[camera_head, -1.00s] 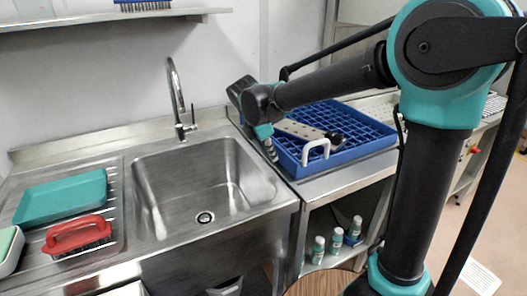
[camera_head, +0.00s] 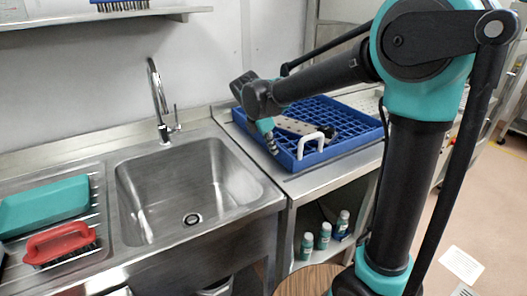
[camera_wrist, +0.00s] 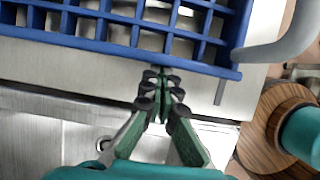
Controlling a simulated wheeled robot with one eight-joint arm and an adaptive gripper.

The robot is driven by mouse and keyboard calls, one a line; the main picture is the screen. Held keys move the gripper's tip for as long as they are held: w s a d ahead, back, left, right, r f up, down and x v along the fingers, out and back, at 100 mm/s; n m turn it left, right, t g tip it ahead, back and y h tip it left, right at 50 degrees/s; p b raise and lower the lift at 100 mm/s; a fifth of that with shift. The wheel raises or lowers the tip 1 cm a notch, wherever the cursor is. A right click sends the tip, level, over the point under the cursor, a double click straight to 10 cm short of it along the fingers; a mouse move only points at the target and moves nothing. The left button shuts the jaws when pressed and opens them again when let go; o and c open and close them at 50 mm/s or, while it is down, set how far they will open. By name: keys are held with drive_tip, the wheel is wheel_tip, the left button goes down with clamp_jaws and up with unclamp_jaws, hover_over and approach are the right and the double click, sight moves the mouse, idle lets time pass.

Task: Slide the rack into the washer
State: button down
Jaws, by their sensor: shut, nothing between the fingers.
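The blue grid rack (camera_head: 352,150) lies flat on the steel counter right of the sink. A white handle (camera_head: 310,143) stands at its front side, and it also shows in the wrist view (camera_wrist: 285,42). A pale perforated piece and a dark object lie in the rack. My gripper (camera_head: 274,150) is shut and empty, low at the rack's left side. In the wrist view, my closed fingertips (camera_wrist: 160,78) are at the rack's near rim (camera_wrist: 60,48); I cannot tell if they touch it. I cannot make out the washer clearly.
The steel sink (camera_head: 190,190) and tap (camera_head: 158,105) are left of the rack. A teal block (camera_head: 45,207) and red-handled brush (camera_head: 60,243) lie on the drainer. Several bottles (camera_head: 324,235) stand under the counter. My arm hides part of the counter on the right.

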drive_tip(key=w+d, duration=1.1)
drive_tip(key=d, duration=0.4)
drive_tip(key=w+d, duration=1)
drive_tip(key=d, duration=0.5)
drive_tip(key=w+d, duration=1.1)
drive_tip(key=d, duration=0.4)
drive_tip(key=shift+w, duration=0.35)
drive_tip(key=shift+w+d, duration=0.35)
drive_tip(key=shift+d, duration=0.15)
